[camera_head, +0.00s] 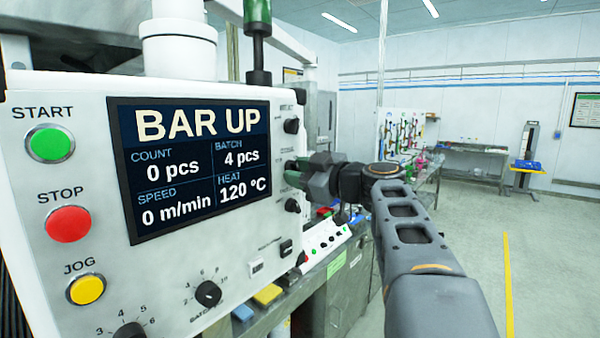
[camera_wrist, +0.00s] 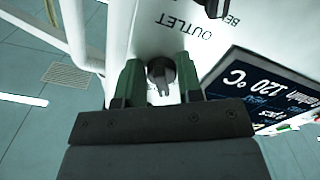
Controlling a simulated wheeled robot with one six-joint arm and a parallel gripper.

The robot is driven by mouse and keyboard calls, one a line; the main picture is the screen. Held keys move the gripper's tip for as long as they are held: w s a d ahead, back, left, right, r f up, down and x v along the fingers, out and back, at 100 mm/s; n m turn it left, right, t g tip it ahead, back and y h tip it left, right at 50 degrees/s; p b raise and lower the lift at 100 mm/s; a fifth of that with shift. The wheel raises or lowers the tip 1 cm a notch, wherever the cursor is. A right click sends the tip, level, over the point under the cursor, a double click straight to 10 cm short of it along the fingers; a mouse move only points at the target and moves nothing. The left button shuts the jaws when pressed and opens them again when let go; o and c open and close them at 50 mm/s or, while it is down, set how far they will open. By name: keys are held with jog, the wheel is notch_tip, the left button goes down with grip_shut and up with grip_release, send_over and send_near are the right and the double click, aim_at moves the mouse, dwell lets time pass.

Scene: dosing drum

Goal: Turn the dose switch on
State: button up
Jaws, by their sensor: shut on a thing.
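The white control panel (camera_head: 85,265) carries a column of black rotary knobs at its right side. An upper knob (camera_head: 291,126) and a lower knob (camera_head: 292,205) show there; their labels are too small to read. My gripper (camera_head: 297,170) is at the knob between them. In the wrist view, its green fingers (camera_wrist: 157,82) are shut on a black knob (camera_wrist: 161,72), one on each side. An upside-down "OUTLET" label is printed beside that knob. I cannot read any label as the dose switch.
The panel screen (camera_head: 190,165) reads BAR UP, 0 pcs, 0 m/min and 120 °C. Start (camera_head: 50,144), stop (camera_head: 68,223) and jog (camera_head: 86,290) buttons sit at left. Another knob (camera_wrist: 213,5) is near the gripped one. The floor (camera_head: 545,250) at right is clear.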

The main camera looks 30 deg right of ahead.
jog(key=shift+f+m+b, duration=0.1)
jog(key=shift+m+b, duration=0.2)
jog(key=shift+b, duration=0.15)
jog(key=shift+a+f+m+b, duration=0.1)
jog(key=shift+m+b, duration=0.4)
jog(key=shift+b, duration=0.25)
jog(key=m+b, duration=0.2)
jog(key=shift+a+m, duration=0.1)
jog(key=shift+m, duration=0.2)
jog(key=m+b, duration=0.2)
jog(key=m, duration=0.1)
jog(key=shift+s+a+m, duration=0.1)
jog(key=shift+m, duration=0.2)
jog(key=shift+s+a+r+m+b, duration=0.15)
jog(key=shift+m+b, duration=0.15)
jog(key=shift+m, duration=0.75)
jog(key=shift+w+r+m+b, duration=0.1)
jog(key=shift+m+b, duration=0.2)
jog(key=shift+m, duration=0.75)
jog(key=o, duration=0.8)
